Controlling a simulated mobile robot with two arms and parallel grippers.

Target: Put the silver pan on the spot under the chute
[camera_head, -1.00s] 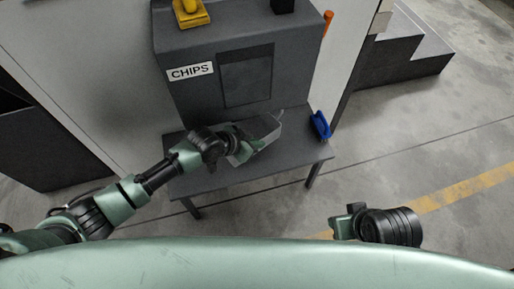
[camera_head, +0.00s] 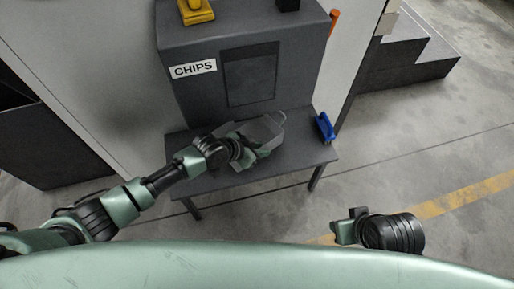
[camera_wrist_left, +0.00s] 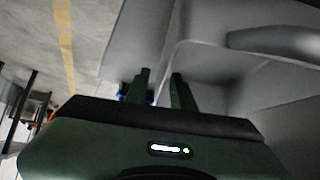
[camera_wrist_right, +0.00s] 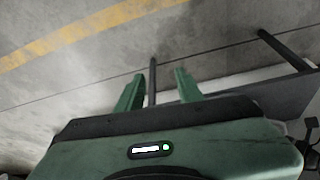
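The silver pan (camera_head: 268,130) is a grey angular, open-topped vessel on the dark table in front of the machine marked CHIPS. My left gripper (camera_head: 262,149) is at the pan's near right side in the head view and hides part of it. In the left wrist view the fingers of my left gripper (camera_wrist_left: 160,82) stand apart, with the edge of the pan (camera_wrist_left: 207,62) running between them. Contact is not clear. My right gripper (camera_wrist_right: 159,80) is open and empty over the floor, away from the table. The chute and the spot under it cannot be made out clearly.
The dark table (camera_head: 215,181) stands against the CHIPS machine (camera_head: 205,95). A blue brush-like object (camera_head: 325,128) lies at the table's right edge. An orange object (camera_head: 334,22) is beside the machine. Grey steps (camera_head: 410,60) stand at the right. Floor in front is clear.

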